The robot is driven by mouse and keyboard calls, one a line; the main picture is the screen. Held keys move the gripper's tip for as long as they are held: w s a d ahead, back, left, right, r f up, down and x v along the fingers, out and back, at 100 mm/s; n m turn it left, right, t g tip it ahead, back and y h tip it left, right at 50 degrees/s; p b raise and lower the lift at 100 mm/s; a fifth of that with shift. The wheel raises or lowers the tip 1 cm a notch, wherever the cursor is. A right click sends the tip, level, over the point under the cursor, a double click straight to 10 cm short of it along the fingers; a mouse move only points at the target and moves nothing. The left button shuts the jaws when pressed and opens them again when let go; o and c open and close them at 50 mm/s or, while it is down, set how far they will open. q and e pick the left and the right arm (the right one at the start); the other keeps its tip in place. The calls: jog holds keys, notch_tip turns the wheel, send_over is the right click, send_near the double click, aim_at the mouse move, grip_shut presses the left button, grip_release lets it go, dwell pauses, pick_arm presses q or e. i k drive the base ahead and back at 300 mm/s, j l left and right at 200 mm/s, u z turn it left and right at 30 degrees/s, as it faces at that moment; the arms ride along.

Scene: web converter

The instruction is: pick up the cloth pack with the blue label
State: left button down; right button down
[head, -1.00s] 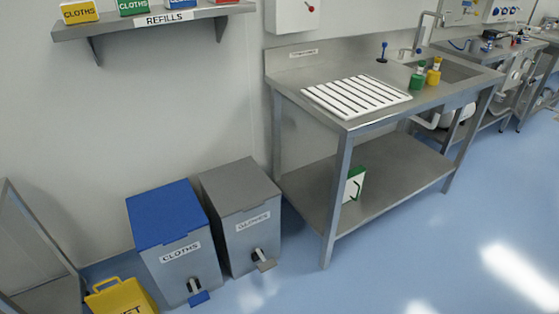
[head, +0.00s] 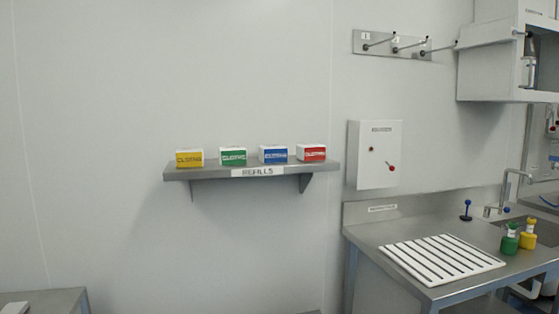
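The cloth pack with the blue label (head: 273,155) stands on the wall shelf (head: 180,174) marked REFILLS in the head view. It is a small white-topped box, third from the left in a row. The green-labelled pack (head: 233,156) is on its left and the red-labelled pack (head: 311,153) on its right, with small gaps between. The yellow-labelled pack (head: 190,158) is at the left end. Neither of my grippers shows in the head view.
A steel sink bench (head: 372,233) with a white slatted rack (head: 440,258) and green and yellow bottles stands at the right. A white wall box (head: 375,155) with a red knob hangs right of the shelf. A table corner (head: 60,296) shows lower left.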

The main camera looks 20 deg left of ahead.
aim_at(268, 155)
jog(key=i+j, duration=0.5)
jog(key=j, duration=0.25)
jog(key=i+j+z, duration=0.1)
jog(key=i+j, duration=0.15)
jog(key=j, duration=0.1)
